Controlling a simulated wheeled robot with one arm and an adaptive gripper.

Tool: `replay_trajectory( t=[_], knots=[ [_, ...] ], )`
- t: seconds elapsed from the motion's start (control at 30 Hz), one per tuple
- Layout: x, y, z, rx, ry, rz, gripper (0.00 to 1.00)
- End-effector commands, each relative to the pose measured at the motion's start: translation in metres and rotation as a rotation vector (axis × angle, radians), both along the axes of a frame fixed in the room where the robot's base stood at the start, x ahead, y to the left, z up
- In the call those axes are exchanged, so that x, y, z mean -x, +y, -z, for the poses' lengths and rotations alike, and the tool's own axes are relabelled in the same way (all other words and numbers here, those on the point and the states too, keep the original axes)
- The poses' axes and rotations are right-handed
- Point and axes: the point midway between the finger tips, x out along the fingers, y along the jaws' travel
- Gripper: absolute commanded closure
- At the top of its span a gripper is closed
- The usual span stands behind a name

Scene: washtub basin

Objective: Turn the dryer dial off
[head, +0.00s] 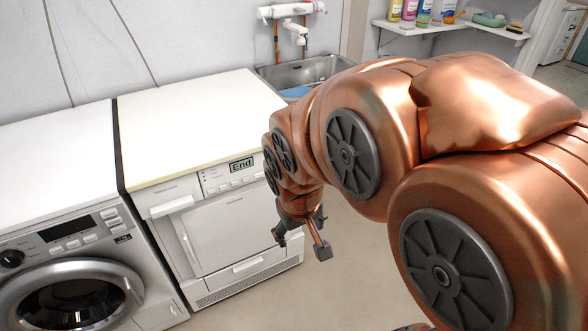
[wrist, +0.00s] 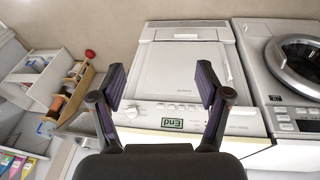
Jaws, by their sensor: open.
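The dryer (head: 225,225) is the white machine right of the washer, with a lit display (head: 241,164) reading "End". It also shows upside down in the wrist view (wrist: 180,70), with the display (wrist: 172,124) between my fingers. In the head view my arm covers the right end of the control panel. In the wrist view a small pale round shape beside the left finger may be the dial. My gripper (head: 300,244) is open and empty, in front of the dryer and apart from it. Its two fingers spread wide in the wrist view (wrist: 161,82).
A washer (head: 70,250) with a round door stands left of the dryer. A sink (head: 305,72) is behind the dryer's right side. A shelf (head: 425,27) with bottles hangs at the back. A wooden caddy (wrist: 72,88) shows in the wrist view. The floor before the dryer is clear.

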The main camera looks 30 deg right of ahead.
Motion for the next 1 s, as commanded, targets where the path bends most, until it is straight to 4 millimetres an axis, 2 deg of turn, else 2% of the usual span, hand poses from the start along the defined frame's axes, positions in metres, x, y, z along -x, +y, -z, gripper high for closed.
replay_trajectory(
  t=[0.03, 0.1, 0.3, 0.5, 0.8, 1.0],
  knots=[
    [-0.018, -0.016, 0.021, 0.027, -0.052, 0.018, 0.24],
    [-0.046, -0.037, 0.032, 0.065, -0.134, 0.032, 0.24],
    [-0.116, -0.095, 0.057, 0.167, -0.364, 0.038, 0.24],
    [-0.173, -0.141, 0.077, 0.242, -0.58, 0.005, 0.24],
    [-0.236, -0.184, 0.107, 0.287, -0.898, -0.096, 0.24],
    [-0.26, -0.196, 0.128, 0.263, -1.102, -0.176, 0.24]
  ],
)
